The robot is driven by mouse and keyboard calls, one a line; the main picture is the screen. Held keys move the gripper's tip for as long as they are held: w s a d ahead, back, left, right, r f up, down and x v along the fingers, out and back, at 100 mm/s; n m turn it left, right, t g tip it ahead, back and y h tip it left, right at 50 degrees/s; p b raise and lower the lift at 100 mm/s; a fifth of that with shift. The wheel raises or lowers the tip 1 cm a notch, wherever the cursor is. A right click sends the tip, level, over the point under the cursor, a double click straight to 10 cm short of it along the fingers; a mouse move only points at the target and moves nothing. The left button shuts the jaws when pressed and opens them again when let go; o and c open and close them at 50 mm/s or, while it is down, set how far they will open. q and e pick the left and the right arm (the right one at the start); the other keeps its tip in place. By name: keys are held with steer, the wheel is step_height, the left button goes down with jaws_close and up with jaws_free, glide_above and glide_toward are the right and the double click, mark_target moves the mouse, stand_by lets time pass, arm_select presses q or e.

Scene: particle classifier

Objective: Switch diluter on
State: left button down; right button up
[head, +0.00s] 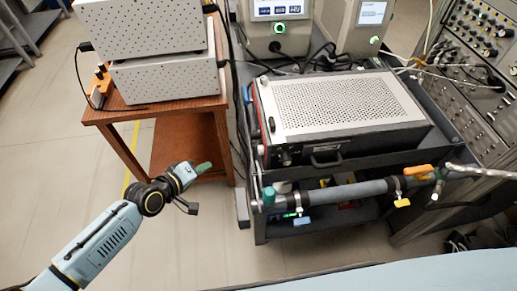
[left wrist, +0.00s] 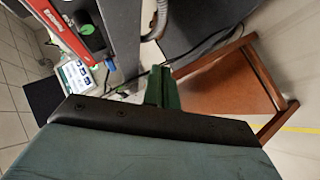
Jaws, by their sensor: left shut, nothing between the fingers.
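No label I can read marks the diluter, so I cannot tell which device it is. A perforated metal-topped box (head: 335,103) sits on the black cart, with small controls (head: 285,157) on its front. Two grey perforated boxes (head: 165,82) are stacked on a wooden table. A pale instrument (head: 262,28) with a screen and a green-lit button (head: 280,28) stands behind. My left gripper (head: 203,168) is shut and empty, in front of the wooden table and left of the cart. Its green fingers (left wrist: 163,88) also show in the left wrist view.
The wooden table (head: 205,104) and black cart (head: 400,158) stand close together, with cables between. An electronics rack (head: 480,60) is at right. Floor at left is clear.

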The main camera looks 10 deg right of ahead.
mark_target(261, 150)
arm_select(q)
steer(key=shift+h, duration=0.8)
steer(key=d+r, duration=0.2)
steer(key=r, duration=0.1)
steer(key=d+r, duration=0.1)
steer(key=r, duration=0.1)
steer(key=shift+s, duration=0.15)
steer(key=d+p, duration=0.2)
steer(key=d, duration=0.6)
steer(key=shift+d+p, duration=0.35)
steer(key=shift+d, duration=0.05)
steer(key=shift+d, duration=0.1)
stand_by(0.8)
steer(key=shift+d, duration=0.3)
